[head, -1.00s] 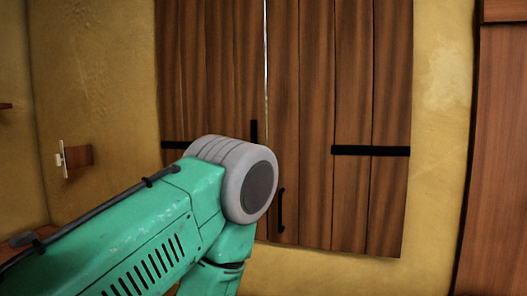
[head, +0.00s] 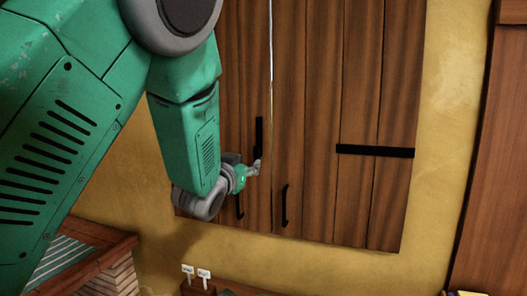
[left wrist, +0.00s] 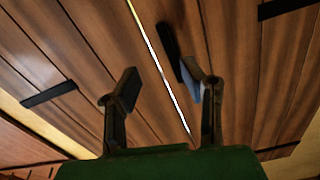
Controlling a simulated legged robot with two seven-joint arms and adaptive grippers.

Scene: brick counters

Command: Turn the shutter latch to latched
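The brown plank shutters (head: 308,110) are shut, with a thin bright gap between them. The shutter latch (head: 259,132) is a black bar standing upright on the left shutter, beside the gap and not across it. My left gripper (head: 254,166) is at the latch's lower end, partly hidden by its own wrist. In the left wrist view the gripper (left wrist: 163,88) is open, with its fingers wide apart. The latch (left wrist: 168,42) lies there near the right-hand fingertip; I cannot tell whether they touch. My right gripper is not in view.
Two black handles hang low on the shutters, the right one (head: 284,206) in clear view. A black hinge strap (head: 375,151) crosses the right shutter. A brick counter (head: 112,270) stands at lower left. White tags (head: 203,273) stand below the shutters.

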